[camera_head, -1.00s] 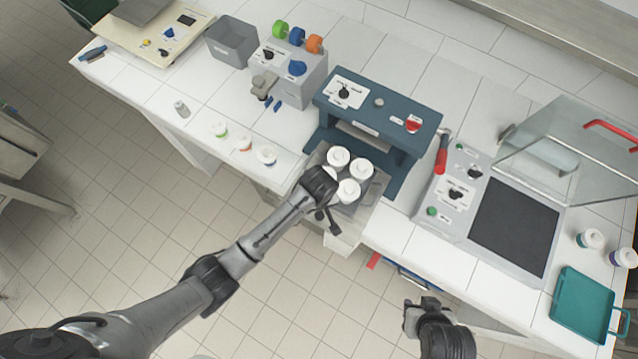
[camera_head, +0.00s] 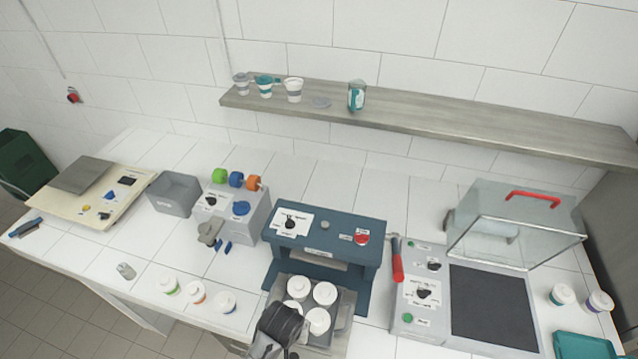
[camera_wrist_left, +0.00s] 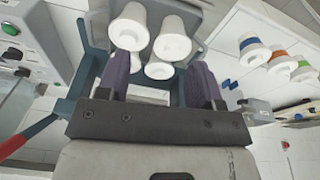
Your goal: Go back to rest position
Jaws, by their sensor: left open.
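My left gripper (camera_head: 283,322) is at the front left corner of a grey tray (camera_head: 346,308) that holds several white cups (camera_head: 325,293). It hides part of the tray and at least one cup. In the left wrist view the gripper (camera_wrist_left: 160,80) is open, its dark purple fingers spread wide. The cups (camera_wrist_left: 172,40) show beyond and between the fingertips; I cannot tell whether any touches them. My right gripper is not in view.
A dark blue machine (camera_head: 372,262) stands right behind the tray. To its right are a red-handled lever (camera_head: 397,262) and a panel with a clear cover (camera_head: 520,236). Three lidded cups (camera_head: 197,292) stand left near the counter's front edge. A shelf (camera_head: 440,125) runs above.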

